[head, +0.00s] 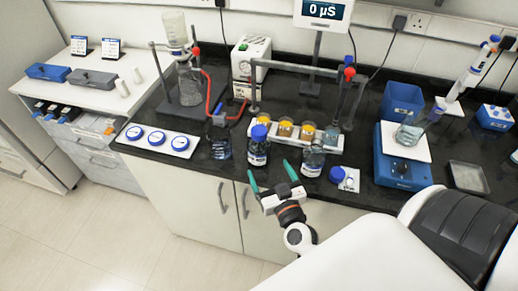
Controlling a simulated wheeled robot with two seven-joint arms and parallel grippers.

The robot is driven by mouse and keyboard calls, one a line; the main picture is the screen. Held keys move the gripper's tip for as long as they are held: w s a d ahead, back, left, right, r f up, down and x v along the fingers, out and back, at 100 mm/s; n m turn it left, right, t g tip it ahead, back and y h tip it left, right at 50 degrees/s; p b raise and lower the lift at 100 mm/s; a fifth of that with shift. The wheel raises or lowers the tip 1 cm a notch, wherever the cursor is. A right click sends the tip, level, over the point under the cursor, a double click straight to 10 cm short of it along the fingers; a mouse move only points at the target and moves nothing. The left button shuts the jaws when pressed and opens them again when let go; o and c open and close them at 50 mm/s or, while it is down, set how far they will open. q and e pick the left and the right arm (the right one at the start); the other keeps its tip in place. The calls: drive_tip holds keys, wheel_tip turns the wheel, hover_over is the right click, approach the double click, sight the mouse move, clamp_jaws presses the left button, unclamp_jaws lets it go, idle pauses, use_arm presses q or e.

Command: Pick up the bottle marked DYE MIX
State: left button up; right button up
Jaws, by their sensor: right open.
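Three bottles stand near the front edge of the black bench. The left bottle (219,148) has a dark top and blue liquid. The middle bottle (258,152) has a blue cap and a pale label. The right bottle (313,160) looks clear and uncapped. The label text is too small to read, so I cannot tell which is marked DYE MIX. My right gripper (271,177) is open and empty, its green-tipped fingers pointing at the bench front, just below and in front of the middle and right bottles. My left gripper is not in view.
A rack with several orange-topped jars (285,127) stands behind the bottles under a metal frame. A blue cap (337,174) lies right of the right bottle. A white strip with blue discs (157,139) lies left. A blue balance (402,168) stands right.

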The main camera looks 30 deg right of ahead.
sight(264, 156)
drive_tip(key=shift+h, duration=0.3)
drive_tip(key=x, duration=0.3)
drive_tip(key=p+x, duration=0.1)
drive_tip(key=x, duration=0.2)
drive_tip(key=shift+w+d+f, duration=0.1)
drive_tip(key=shift+w+d, duration=0.2)
drive_tip(key=p+x, duration=0.1)
drive_tip(key=x, duration=0.4)
drive_tip(key=shift+w+a, duration=0.15)
drive_tip(key=shift+w, duration=0.05)
drive_tip(key=shift+s, duration=0.1)
drive_tip(key=shift+c, duration=1.1)
drive_tip(key=shift+r, duration=0.2)
drive_tip(key=c, duration=1.1)
